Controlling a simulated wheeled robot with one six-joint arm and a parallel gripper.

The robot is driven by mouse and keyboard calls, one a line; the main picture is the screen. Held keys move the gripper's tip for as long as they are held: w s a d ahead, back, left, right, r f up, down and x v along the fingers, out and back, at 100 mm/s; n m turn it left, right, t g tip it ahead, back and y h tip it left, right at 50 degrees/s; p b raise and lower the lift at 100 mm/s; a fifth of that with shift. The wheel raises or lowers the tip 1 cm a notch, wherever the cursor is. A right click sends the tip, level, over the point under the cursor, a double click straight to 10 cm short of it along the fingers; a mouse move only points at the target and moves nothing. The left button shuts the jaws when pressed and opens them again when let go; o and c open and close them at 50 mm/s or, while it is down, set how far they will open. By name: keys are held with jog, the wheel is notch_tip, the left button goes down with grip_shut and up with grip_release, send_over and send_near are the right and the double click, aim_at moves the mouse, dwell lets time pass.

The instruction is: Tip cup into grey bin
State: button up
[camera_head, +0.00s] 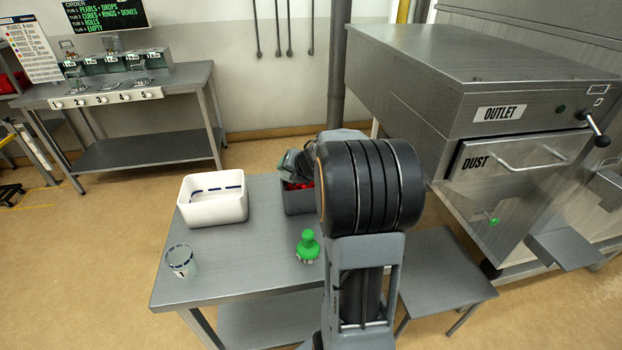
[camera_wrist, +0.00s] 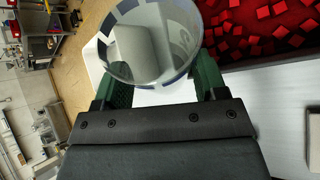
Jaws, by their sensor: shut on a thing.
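In the wrist view my gripper (camera_wrist: 163,82) is shut on a clear cup (camera_wrist: 150,42) with a dashed dark blue band at its rim. The cup's mouth faces the camera and I see no cubes in it. The grey bin (camera_head: 296,207) stands on the near table with red pieces inside, partly hidden by my arm. In the wrist view many red cubes (camera_wrist: 262,28) lie at the upper right, beside the cup. In the head view my gripper (camera_head: 292,165) is over or close to the bin, mostly hidden by my arm; the cup is not clear there.
A white tub (camera_head: 213,207) stands left of the grey bin. Another clear cup (camera_head: 181,261) stands at the table's left front. A green-knobbed item (camera_head: 308,247) stands near the middle. The steel machine (camera_head: 490,110) is at the right.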

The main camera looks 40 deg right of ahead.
aim_at(282, 177)
jog(key=shift+a+f+n+h, duration=0.3)
jog(key=shift+a+f+h, duration=0.1)
jog(key=shift+f, duration=0.1)
jog(key=shift+s+a+f+n+t+h+b, duration=0.15)
jog(key=shift+a+n+t+h+b, duration=0.25)
jog(key=shift+a+h+b, duration=0.65)
jog(key=shift+f+b, duration=0.25)
jog(key=shift+b, duration=0.5)
jog(key=shift+a+r+n+h+b, duration=0.4)
jog(key=shift+a+n+h+b, duration=0.15)
jog(key=shift+n+h, duration=0.2)
jog(key=shift+a+f+n+t+h+b, duration=0.25)
jog(key=shift+a+n+t+h+b, duration=0.35)
jog(key=shift+b, duration=0.65)
jog(key=shift+d, duration=0.15)
